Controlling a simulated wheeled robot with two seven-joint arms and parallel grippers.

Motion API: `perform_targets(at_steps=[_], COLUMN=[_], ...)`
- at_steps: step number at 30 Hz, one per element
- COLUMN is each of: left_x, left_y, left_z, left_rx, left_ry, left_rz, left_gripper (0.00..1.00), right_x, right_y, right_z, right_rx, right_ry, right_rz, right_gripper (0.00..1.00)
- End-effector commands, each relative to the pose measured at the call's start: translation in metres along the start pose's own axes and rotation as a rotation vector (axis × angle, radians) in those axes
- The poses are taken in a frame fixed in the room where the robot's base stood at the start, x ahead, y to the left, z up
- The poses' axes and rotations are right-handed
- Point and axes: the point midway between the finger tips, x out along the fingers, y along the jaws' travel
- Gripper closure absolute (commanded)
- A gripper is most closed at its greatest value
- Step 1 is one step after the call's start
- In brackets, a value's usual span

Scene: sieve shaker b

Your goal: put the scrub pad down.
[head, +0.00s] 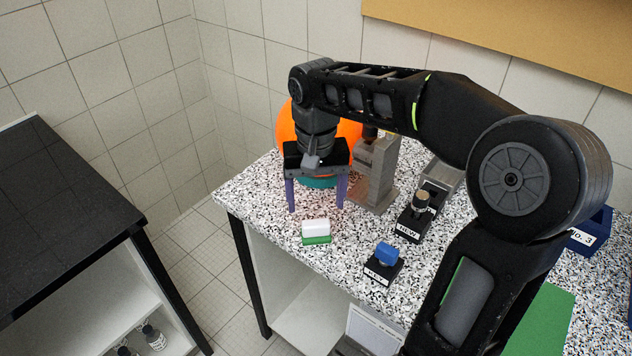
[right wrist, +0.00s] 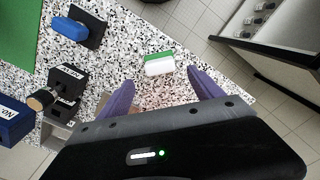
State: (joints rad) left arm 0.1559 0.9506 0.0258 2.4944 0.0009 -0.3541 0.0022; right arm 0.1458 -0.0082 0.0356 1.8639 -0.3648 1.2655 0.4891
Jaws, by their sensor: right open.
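The scrub pad (head: 316,232), a small block with a white upper part and a green lower part, rests on the speckled counter (head: 270,213) near its front left edge. In the right wrist view the scrub pad (right wrist: 159,64) lies just beyond the fingertips, roughly centred between them. My right gripper (head: 316,204) is open and empty, its two purple fingers pointing down behind the pad; they also show in the right wrist view (right wrist: 160,82). The pad stands apart from both fingers. My left gripper is not in view.
An orange ball-like thing (head: 285,125) is partly hidden behind my right gripper, beside a grey metal stand (head: 376,175). Black labelled blocks, one with a blue top (head: 387,253), stand to the right. A green mat (head: 541,320) lies far right. A black-topped cabinet (head: 60,220) stands left, across a gap.

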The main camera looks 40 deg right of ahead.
Motion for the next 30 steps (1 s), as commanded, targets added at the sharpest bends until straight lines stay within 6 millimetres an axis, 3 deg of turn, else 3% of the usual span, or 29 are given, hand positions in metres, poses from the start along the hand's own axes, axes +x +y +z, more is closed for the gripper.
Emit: perform_targets(at_steps=[3, 9, 30], left_x=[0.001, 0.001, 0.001], left_y=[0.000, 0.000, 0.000], left_z=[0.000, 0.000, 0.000], left_rx=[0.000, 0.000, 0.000], left_ry=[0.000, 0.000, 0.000], left_rz=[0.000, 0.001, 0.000], left_gripper=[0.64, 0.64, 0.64], right_x=[-0.023, -0.043, -0.045], right_y=[0.000, 0.000, 0.000], right_z=[-0.001, 0.000, 0.000], right_rx=[0.001, 0.000, 0.000], right_ry=[0.003, 0.000, -0.001], right_rz=[-0.002, 0.000, 0.000], right_gripper=[0.24, 0.24, 0.24])
